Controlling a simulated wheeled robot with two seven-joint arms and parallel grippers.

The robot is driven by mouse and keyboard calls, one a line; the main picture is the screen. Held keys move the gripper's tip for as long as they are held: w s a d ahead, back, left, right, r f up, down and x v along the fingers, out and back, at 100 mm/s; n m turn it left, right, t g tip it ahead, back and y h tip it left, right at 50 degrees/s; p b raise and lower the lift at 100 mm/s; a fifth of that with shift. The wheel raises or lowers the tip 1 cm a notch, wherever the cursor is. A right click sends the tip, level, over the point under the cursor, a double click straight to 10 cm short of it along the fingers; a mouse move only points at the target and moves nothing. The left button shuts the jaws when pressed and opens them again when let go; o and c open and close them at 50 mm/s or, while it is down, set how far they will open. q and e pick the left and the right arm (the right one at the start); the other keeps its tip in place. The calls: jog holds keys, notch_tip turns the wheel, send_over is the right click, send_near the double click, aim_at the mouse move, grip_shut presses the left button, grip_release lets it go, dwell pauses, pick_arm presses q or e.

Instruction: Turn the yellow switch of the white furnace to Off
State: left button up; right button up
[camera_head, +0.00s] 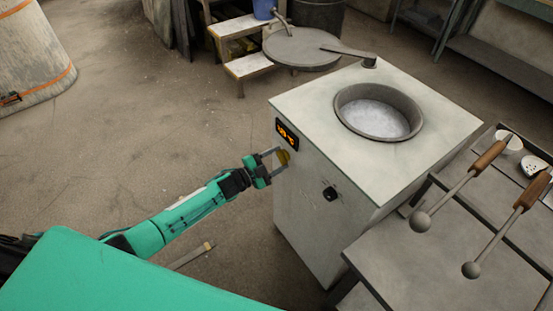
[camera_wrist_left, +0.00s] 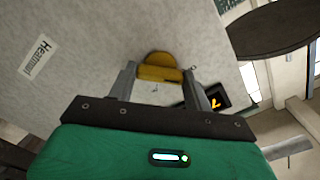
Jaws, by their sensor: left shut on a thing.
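The white furnace (camera_head: 335,150) stands at centre right in the head view, with a round opening in its top. Its yellow switch (camera_head: 284,157) is on the front face, below the small lit display (camera_head: 287,134). The switch (camera_wrist_left: 160,68) also shows in the left wrist view, between the two fingers. My left gripper (camera_head: 275,160) is at the front face and shut on the yellow switch; it shows from behind in the left wrist view (camera_wrist_left: 161,80). Part of the switch is hidden by the fingers. No Off marking is readable. My right gripper is not in view.
A black knob (camera_head: 330,193) is lower on the furnace front. A round lid (camera_head: 302,48) is swung out behind the furnace. A metal table (camera_head: 445,250) with two wooden-handled ladles (camera_head: 488,155) stands close at right. The floor left of the furnace is mostly clear.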

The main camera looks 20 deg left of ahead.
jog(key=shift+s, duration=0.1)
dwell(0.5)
pick_arm(q)
jog(key=o, duration=1)
jog(key=b+v, duration=0.1)
jog(key=v, duration=1.3)
jog(key=shift+w, duration=0.1)
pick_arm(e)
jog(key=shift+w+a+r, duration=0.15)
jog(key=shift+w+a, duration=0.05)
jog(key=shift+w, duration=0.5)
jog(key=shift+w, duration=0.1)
